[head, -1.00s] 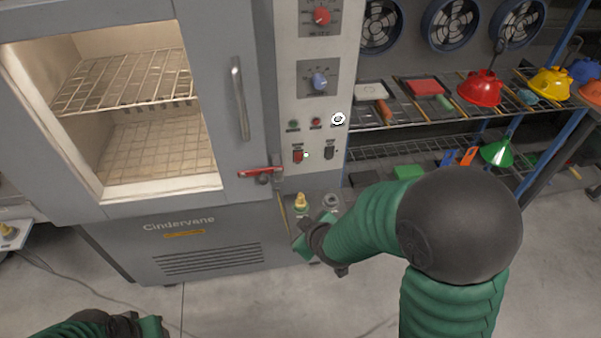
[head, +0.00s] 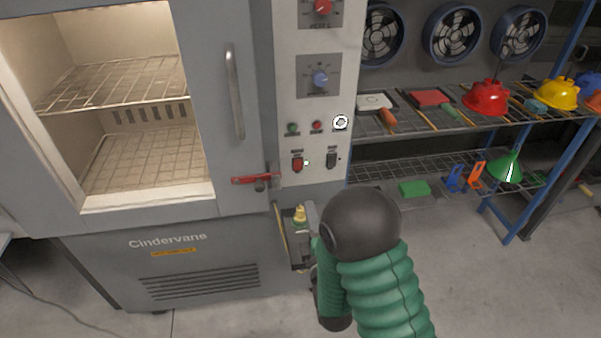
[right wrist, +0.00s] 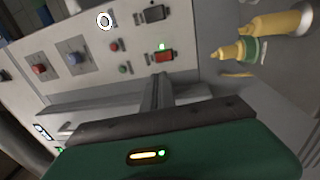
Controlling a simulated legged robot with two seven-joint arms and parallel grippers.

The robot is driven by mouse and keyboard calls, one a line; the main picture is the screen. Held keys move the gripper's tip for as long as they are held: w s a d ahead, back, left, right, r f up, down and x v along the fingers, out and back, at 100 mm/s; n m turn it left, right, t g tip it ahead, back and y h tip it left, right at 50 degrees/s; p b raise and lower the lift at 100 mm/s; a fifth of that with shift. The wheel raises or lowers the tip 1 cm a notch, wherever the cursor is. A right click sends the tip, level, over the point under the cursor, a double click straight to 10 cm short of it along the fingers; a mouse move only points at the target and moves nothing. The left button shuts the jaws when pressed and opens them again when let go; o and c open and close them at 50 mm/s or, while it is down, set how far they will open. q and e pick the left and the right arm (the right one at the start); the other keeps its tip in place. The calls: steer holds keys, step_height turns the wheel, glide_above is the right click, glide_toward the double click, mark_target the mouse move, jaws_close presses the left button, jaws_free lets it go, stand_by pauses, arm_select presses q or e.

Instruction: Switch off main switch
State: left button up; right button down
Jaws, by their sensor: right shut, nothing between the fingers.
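A red rocker switch (head: 297,164) with a small lit green lamp beside it is low on the oven's white control panel (head: 287,95). A black rocker switch (head: 331,159) is to its right. Their labels are too small to read. The right wrist view also shows the red switch (right wrist: 164,56) with its green lamp and the black switch (right wrist: 154,13). My right gripper (head: 312,212) is below the panel, partly hidden by my arm. In the right wrist view my right gripper's fingers (right wrist: 160,80) are shut and empty, pointing toward the red switch; contact is unclear. My left gripper is out of view.
A red-handled latch (head: 256,179) sticks out left of the switches. Yellow bottles (right wrist: 265,35) show beside the panel in the right wrist view.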

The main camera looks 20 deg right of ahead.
mark_target(299, 163)
steer(key=x, duration=1.4)
steer(key=shift+d, duration=0.1)
